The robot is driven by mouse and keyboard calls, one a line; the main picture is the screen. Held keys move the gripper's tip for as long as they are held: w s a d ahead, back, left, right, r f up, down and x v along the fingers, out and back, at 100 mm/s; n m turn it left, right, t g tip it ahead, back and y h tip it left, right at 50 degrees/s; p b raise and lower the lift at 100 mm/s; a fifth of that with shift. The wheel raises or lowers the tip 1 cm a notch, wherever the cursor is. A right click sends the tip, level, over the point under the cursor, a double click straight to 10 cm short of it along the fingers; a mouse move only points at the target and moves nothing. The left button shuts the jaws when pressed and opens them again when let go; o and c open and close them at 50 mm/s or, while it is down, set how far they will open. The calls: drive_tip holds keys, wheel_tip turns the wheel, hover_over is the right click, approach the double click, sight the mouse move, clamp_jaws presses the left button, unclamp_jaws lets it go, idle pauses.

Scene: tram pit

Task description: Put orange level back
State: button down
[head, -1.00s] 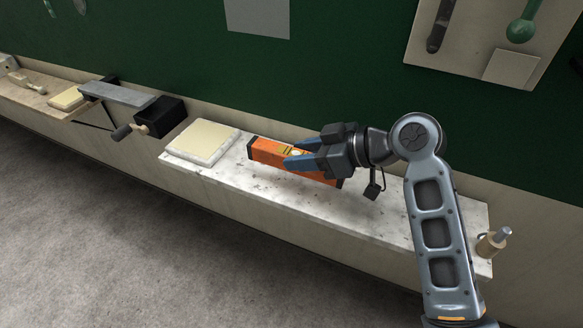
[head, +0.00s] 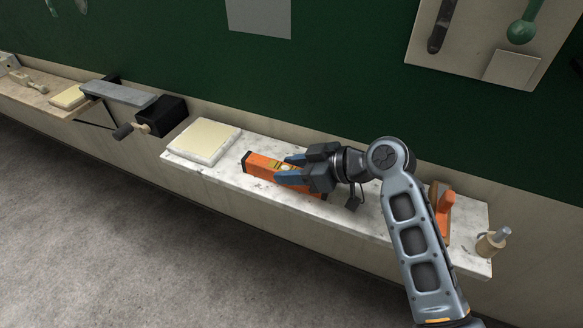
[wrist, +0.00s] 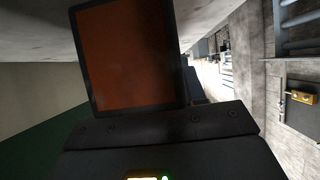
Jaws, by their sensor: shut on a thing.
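The orange level (head: 262,165) is a long orange bar with dark ends and a pale vial window. It is at the white speckled shelf, to the right of a cream slab; I cannot tell whether it touches the top. My gripper (head: 290,171) is shut on it, with blue fingers across its middle. The gripper body hides its right part. In the wrist view an orange face with a dark border (wrist: 130,58), the level's, fills the upper middle.
The cream slab (head: 204,139) lies on the shelf's left end. The shelf (head: 220,178) has a bare strip in front of the level. An orange tool (head: 443,210) stands at the right, behind my arm, near a wooden-handled item (head: 490,243). A black box (head: 163,115) is further left.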

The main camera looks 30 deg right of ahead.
drive_tip(key=c, duration=0.6)
unclamp_jaws()
drive_tip(key=shift+c, duration=0.2)
drive_tip(key=shift+r, duration=0.1)
drive_tip(key=v, duration=1.2)
drive_tip(key=shift+s, duration=0.1)
